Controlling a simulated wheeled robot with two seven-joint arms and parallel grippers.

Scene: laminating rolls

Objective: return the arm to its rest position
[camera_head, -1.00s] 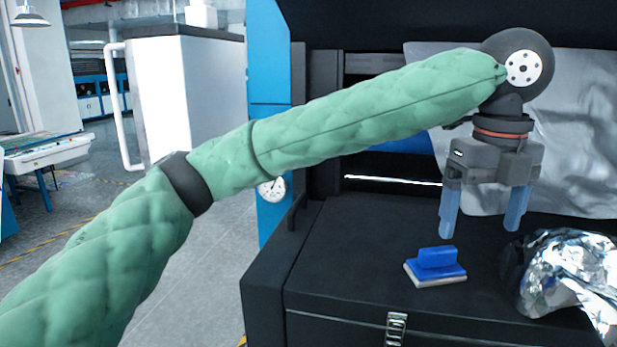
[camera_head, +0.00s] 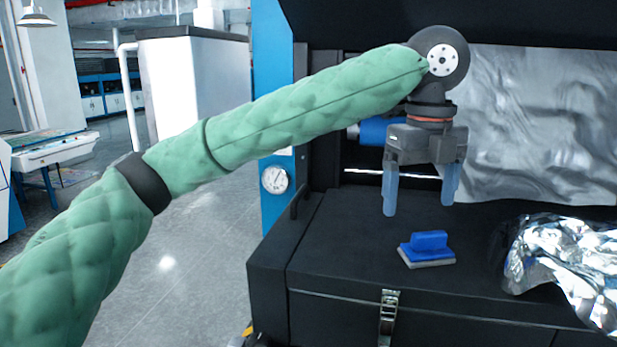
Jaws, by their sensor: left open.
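My left gripper (camera_head: 420,208) hangs at the end of my green padded arm, fingers pointing down. Its two blue fingers are apart with nothing between them. It is above the black machine top, higher than the blue-handled block (camera_head: 427,248) and apart from it. That block has a pale base and sits on the black surface. My right gripper is not in the view.
The black machine top (camera_head: 350,240) has a latch (camera_head: 389,312) on its front. Crumpled shiny foil (camera_head: 570,262) lies at the right. A silver sheet (camera_head: 540,120) hangs behind the gripper. A round gauge (camera_head: 275,180) is on the blue post. Open floor lies at the left.

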